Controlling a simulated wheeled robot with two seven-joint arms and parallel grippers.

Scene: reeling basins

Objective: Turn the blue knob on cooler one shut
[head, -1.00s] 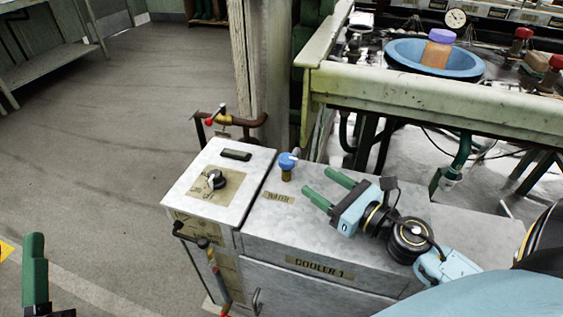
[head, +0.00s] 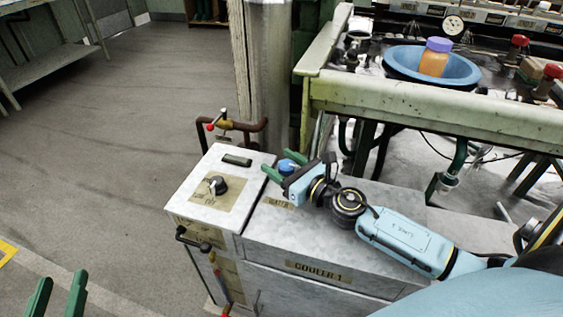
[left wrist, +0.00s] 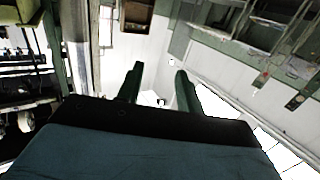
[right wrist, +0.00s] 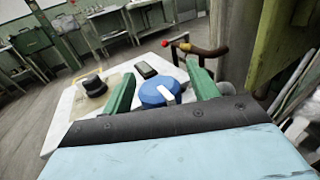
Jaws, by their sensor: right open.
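Cooler one (head: 345,243) is the grey-white cabinet labelled "COOLER 1" in the middle of the head view. Its blue knob (head: 287,166) stands on top near the back, behind a "WATER" label, partly hidden by my gripper. My right gripper (head: 275,168) is open with its green fingers at the knob. In the right wrist view the blue knob (right wrist: 160,94), with a white pointer mark, lies between the open fingers (right wrist: 162,80); I cannot tell whether they touch it. My left gripper (head: 58,296) is open and empty at the lower left, also seen in the left wrist view (left wrist: 158,75).
A black switch knob (head: 218,185) sits on the white box left of the blue knob. A rusty pipe with a red-tipped valve (head: 211,126) stands behind. A bench with a blue basin (head: 398,62) is at the back right. The floor at left is clear.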

